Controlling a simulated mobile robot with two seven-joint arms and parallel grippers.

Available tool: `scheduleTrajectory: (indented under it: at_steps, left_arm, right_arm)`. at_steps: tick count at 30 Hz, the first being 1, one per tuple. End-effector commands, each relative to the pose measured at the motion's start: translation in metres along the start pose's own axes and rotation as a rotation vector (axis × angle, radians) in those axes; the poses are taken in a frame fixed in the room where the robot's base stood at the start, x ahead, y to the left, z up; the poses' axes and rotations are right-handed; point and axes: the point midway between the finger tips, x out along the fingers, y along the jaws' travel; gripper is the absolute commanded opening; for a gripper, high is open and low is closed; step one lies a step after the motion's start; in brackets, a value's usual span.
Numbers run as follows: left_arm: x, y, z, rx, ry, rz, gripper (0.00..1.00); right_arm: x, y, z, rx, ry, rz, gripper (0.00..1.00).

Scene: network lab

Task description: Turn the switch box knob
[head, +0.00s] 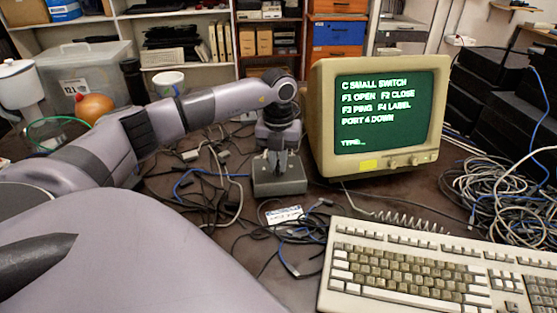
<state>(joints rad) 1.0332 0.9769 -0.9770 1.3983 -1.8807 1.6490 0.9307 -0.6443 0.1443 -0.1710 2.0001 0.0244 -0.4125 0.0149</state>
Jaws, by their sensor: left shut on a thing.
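The switch box (280,184) is a small grey box on the brown desk, left of the monitor's base. My left gripper (276,162) points straight down over the top of the box and is shut on its knob. The fingers hide the knob, so its angle cannot be told. My left arm reaches in from the left, bends at the wrist above the box and comes down on it. My right gripper is not in view.
A beige monitor (377,115) with green text stands just right of the box, and a keyboard (430,270) lies in front. Loose cables (210,190) surround the box, with a larger coil (500,190) at right. A clear bin (85,75) stands at back left.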

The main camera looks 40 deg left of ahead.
Motion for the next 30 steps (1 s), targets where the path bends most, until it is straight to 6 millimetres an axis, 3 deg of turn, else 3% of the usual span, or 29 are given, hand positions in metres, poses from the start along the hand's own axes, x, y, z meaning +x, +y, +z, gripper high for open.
scheduleTrajectory:
  at_steps: [1, 2, 3, 4, 14, 24, 30]
  left_arm:
    - [-0.001, 0.0, 0.0, -0.001, 0.0, 0.0, 0.0]
    - [-0.001, 0.0, 0.0, -0.001, 0.0, 0.0, 0.22]
    - [-0.001, 0.0, 0.0, -0.001, 0.0, 0.0, 0.35]
    - [-0.001, 0.0, 0.0, -0.001, -0.001, -0.001, 0.38]
    - [-0.004, 0.0, 0.001, -0.001, -0.002, -0.001, 0.38]
    - [-0.056, 0.0, 0.001, -0.002, -0.003, -0.003, 0.38]
    - [-0.071, 0.0, 0.0, -0.001, 0.0, -0.001, 0.38]
  right_arm:
    - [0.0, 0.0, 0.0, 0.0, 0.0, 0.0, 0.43]
    - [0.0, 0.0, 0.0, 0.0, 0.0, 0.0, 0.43]
    - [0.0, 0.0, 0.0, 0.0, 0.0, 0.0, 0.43]
    - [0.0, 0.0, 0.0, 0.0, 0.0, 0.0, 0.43]
    - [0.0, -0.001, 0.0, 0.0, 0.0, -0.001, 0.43]
    - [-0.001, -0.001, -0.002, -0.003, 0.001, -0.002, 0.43]
    - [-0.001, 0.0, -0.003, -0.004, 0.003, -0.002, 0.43]
